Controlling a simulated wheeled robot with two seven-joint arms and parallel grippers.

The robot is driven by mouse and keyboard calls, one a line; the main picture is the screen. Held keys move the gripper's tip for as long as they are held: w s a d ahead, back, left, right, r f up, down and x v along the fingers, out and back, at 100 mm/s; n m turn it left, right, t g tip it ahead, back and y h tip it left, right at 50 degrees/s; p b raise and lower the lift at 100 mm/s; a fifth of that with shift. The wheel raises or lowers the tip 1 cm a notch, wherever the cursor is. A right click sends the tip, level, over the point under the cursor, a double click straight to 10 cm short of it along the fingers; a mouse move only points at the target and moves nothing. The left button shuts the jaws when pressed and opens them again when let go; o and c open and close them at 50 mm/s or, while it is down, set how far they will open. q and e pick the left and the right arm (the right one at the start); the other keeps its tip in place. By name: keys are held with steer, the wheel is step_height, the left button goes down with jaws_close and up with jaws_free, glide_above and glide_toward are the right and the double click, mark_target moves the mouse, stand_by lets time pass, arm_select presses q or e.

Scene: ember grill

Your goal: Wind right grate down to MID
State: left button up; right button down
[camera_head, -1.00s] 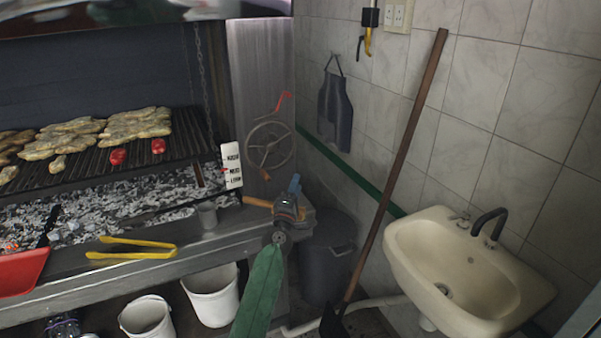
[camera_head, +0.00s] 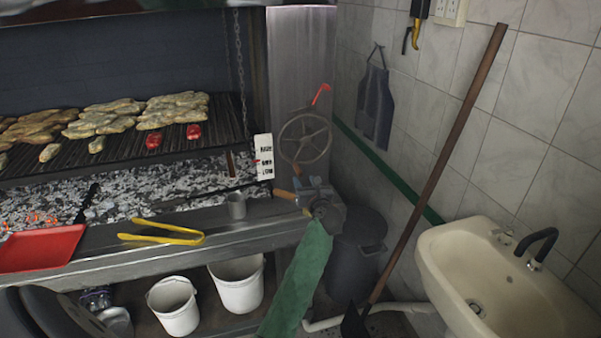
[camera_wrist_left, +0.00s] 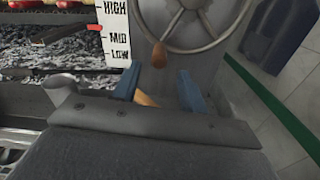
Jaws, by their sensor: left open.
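The crank wheel (camera_head: 305,137) stands upright on the metal panel right of the grill, with a red lever above it and a wooden knob (camera_wrist_left: 159,55) at its lower rim. My left gripper (camera_head: 308,183) is just below the wheel. In the left wrist view its two blue fingers (camera_wrist_left: 158,90) are apart, below the knob and not touching it. The white HIGH/MID/LOW scale (camera_head: 263,157) is left of the wheel. In the left wrist view a red pointer (camera_wrist_left: 95,27) shows beside it, slightly above MID. The grate (camera_head: 120,147) carries food. My right gripper is out of view.
An orange wooden handle (camera_head: 285,195) lies close to my left gripper, partly hidden. Yellow tongs (camera_head: 160,234), a metal cup (camera_head: 236,206) and a red tray (camera_head: 40,248) are on the front ledge. A dark bin (camera_head: 355,250) and leaning pole (camera_head: 440,165) stand to the right.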

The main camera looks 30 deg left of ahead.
mark_target(301, 174)
arm_select(q)
steer(key=p+x, duration=0.1)
steer(key=x, duration=0.3)
steer(key=shift+w+a+r+p, duration=0.15)
steer(key=shift+a+p, duration=0.05)
steer(key=shift+p, duration=0.1)
steer(key=shift+w+a, duration=0.45)
steer(key=shift+a, duration=0.15)
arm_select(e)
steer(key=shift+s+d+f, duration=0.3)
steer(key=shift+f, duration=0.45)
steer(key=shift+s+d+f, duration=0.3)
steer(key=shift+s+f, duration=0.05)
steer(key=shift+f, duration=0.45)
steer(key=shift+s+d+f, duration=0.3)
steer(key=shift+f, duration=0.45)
arm_select(q)
jaws_close()
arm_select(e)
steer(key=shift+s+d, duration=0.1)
